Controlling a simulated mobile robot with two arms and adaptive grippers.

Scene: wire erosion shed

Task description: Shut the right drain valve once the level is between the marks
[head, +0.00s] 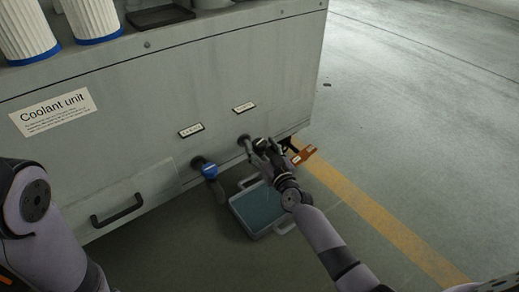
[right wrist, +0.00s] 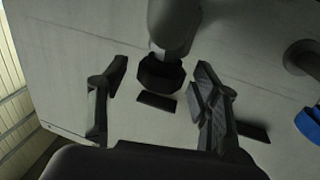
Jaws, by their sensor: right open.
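The right drain valve (head: 245,141) juts from the front of the grey coolant unit, low and near its right corner. My right gripper (head: 264,149) is at this valve and hides much of it. In the right wrist view my gripper (right wrist: 157,92) is open, its fingers apart on either side of the dark pipe end (right wrist: 161,73); I cannot tell whether they touch it. An orange-brown flat piece (head: 304,155) shows just right of the gripper. A tray (head: 236,207) with bluish liquid lies on the floor below. I cannot make out level marks. My left gripper is out of view.
The left drain valve has a blue handle (head: 210,171), also in the right wrist view (right wrist: 309,124). A drawer handle (head: 117,209) sticks out at lower left. White filters (head: 93,16) stand on top of the unit.

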